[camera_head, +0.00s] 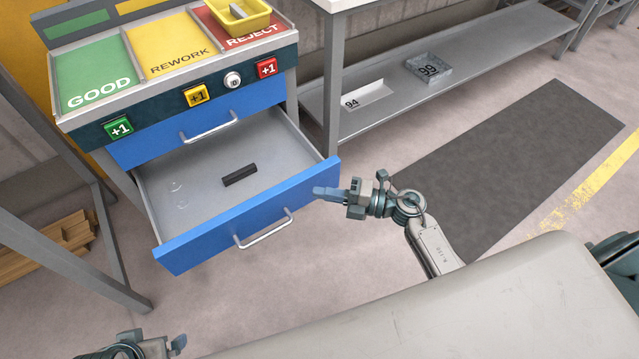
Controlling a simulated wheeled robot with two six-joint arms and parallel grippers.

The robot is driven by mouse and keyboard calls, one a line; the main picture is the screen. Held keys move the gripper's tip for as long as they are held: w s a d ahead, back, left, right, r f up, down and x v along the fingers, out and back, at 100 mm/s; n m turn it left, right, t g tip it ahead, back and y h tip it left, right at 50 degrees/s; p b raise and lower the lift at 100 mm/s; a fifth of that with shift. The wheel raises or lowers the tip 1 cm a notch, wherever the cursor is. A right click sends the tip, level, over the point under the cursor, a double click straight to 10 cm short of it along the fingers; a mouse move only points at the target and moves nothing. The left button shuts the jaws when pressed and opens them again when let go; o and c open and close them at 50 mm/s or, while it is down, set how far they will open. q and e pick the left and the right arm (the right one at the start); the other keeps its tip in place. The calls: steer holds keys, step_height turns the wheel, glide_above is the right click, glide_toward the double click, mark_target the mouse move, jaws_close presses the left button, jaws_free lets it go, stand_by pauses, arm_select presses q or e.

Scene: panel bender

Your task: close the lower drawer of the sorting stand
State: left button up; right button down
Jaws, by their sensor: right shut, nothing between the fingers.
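The lower drawer (215,233) of the sorting stand (75,119) is pulled out, with a blue front and a silver bar handle (264,231). A black block (239,175) and small clear round items lie inside it. The upper blue drawer (196,122) is shut. My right gripper (318,191) is shut and empty, its fingertips pointing left at the right end of the lower drawer's front; I cannot tell whether they touch it. My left gripper (178,343) shows only partly at the bottom edge, well below the drawer; its jaws are unclear.
A grey table with a lower shelf (445,66) holding trays marked 94 and 99 stands right of the stand. A metal frame (95,285) stands at the left. Floor and a dark mat (510,155) lie open to the right.

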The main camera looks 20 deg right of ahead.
mark_target(306, 181)
steer(key=shift+w+a, duration=0.15)
steer(key=shift+w, duration=0.5)
steer(key=shift+w+a, duration=0.15)
steer(key=shift+w, duration=0.45)
